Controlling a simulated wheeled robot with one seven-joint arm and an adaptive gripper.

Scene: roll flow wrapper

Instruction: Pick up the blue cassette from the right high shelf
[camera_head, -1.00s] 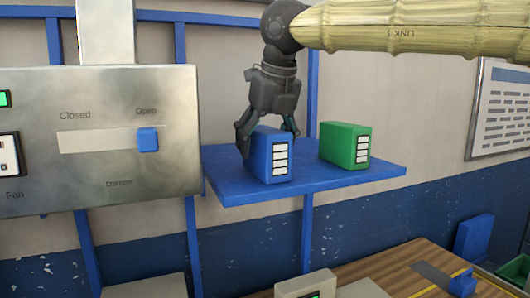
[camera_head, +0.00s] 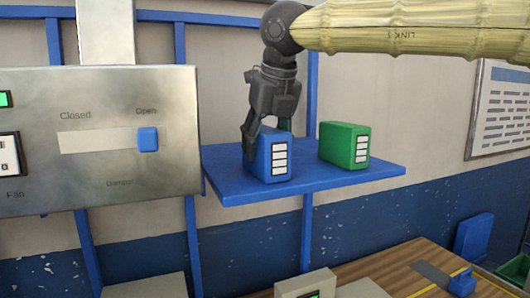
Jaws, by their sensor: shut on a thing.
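The blue cassette (camera_head: 280,161), with a white-marked front panel, stands upright on the blue high shelf (camera_head: 238,186). My gripper (camera_head: 262,140) reaches down over it from above, with its fingers around the cassette's upper part. It is shut on the blue cassette. The far finger is mostly hidden behind the cassette. The cassette still appears to rest on the shelf.
A green cassette (camera_head: 344,145) stands on the same shelf just right of the blue one, with a small gap. A metal panel (camera_head: 100,100) with a blue slider (camera_head: 148,139) is to the left. A wooden table (camera_head: 400,268) lies below.

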